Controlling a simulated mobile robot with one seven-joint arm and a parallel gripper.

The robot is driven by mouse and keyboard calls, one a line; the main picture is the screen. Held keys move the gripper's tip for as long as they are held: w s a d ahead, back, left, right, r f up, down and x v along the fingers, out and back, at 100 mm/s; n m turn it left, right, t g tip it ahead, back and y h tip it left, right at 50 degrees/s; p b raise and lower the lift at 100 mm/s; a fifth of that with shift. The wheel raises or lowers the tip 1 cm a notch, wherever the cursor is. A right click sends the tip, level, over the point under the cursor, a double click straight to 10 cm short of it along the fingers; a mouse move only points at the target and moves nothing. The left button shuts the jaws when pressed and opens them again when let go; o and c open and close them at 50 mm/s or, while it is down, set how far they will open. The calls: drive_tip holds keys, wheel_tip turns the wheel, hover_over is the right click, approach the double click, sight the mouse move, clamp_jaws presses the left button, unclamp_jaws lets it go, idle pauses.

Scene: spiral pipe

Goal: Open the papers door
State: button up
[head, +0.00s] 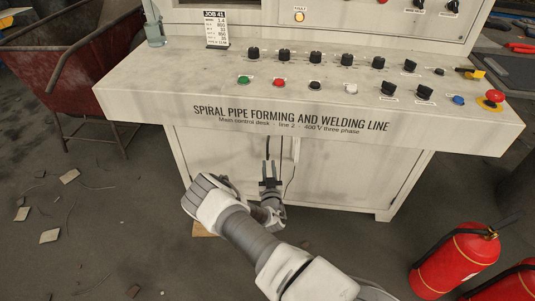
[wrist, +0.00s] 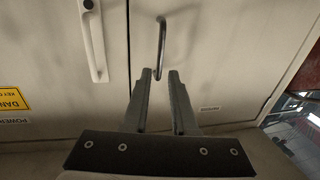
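Two pale cabinet doors sit under the control desk. In the wrist view, the right door (wrist: 225,50) has a dark bent bar handle (wrist: 162,40) and a small label (wrist: 209,107) too blurred to read. The left door (wrist: 40,55) has a white lever handle (wrist: 95,45) with a black spot on top. My gripper (head: 269,165) is in front of the doors, and it also shows in the wrist view (wrist: 160,73). Its fingers are apart, with the lower end of the dark handle appearing between the fingertips. Contact cannot be told. Both doors look shut.
The left door has a yellow danger sign (wrist: 14,100) and a power label (wrist: 14,122). The desk top (head: 170,85) with knobs and buttons overhangs the doors. Red extinguishers (head: 455,262) stand at right. A red bin (head: 70,60) is at left. Scraps (head: 50,236) litter the floor.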

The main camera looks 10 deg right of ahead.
drive_tip(key=w+b, duration=0.1)
drive_tip(key=w, duration=0.4)
drive_tip(key=w+d+b, duration=0.1)
drive_tip(key=w, duration=0.2)
drive_tip(key=shift+w+b, duration=0.3)
drive_tip(key=shift+w, duration=0.05)
clamp_jaws()
idle(0.9)
